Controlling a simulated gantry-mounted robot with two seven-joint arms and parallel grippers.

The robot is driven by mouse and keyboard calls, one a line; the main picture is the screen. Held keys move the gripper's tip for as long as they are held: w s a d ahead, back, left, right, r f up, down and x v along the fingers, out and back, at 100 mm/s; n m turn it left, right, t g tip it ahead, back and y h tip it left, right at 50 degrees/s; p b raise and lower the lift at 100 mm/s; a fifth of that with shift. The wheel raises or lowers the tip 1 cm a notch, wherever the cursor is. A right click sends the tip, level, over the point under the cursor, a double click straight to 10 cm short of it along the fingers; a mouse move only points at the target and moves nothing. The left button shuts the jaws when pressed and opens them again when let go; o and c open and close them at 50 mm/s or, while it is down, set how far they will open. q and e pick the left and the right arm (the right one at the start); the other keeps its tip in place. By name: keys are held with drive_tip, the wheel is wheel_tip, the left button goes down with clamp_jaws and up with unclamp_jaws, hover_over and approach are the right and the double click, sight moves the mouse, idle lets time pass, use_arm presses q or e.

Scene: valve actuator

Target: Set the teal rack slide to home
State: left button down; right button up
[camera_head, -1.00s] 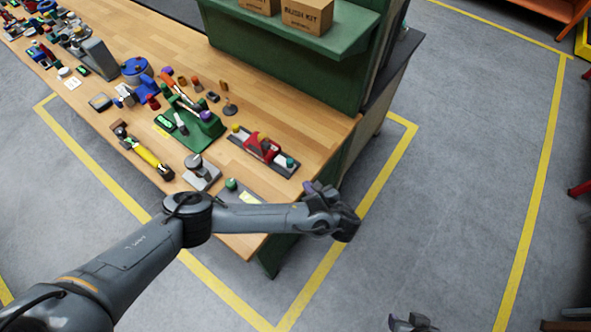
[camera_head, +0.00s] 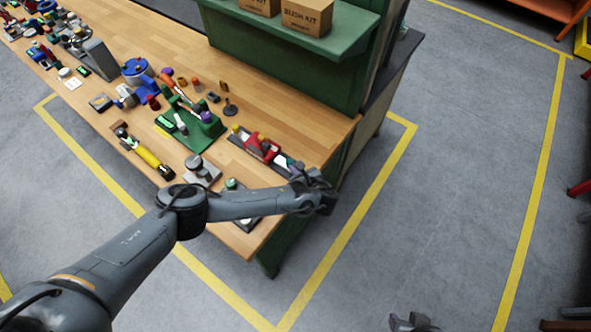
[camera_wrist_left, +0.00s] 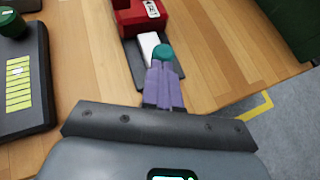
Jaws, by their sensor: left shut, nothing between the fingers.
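A dark rail carries a red block (camera_head: 262,147) and a pale bar near the right front corner of the bench. In the left wrist view the red block (camera_wrist_left: 140,16) is at the top, with the white bar (camera_wrist_left: 149,44) and a round teal knob (camera_wrist_left: 163,53) below it. My left gripper (camera_head: 298,170) is shut and empty over the rail's right end. In the left wrist view its purple fingers (camera_wrist_left: 162,68) are just at the teal knob and overlap its lower edge; contact is unclear. A dark piece, likely my right gripper (camera_head: 412,322), shows at the bottom edge.
A dark plate (camera_wrist_left: 22,130) with a green knob (camera_wrist_left: 10,22) and yellow scale lies left of my gripper. A green fixture (camera_head: 197,135) and a yellow-bodied tool (camera_head: 147,156) stand farther left. A green shelf unit (camera_head: 285,70) rises behind. Open floor is to the right.

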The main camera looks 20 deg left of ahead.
use_arm(q)
drive_tip(key=a, duration=0.2)
drive_tip(key=w+a, duration=0.1)
drive_tip(key=a, duration=0.1)
drive_tip(key=shift+p, duration=0.35)
drive_tip(key=shift+s, duration=0.1)
drive_tip(key=shift+a+f, duration=0.1)
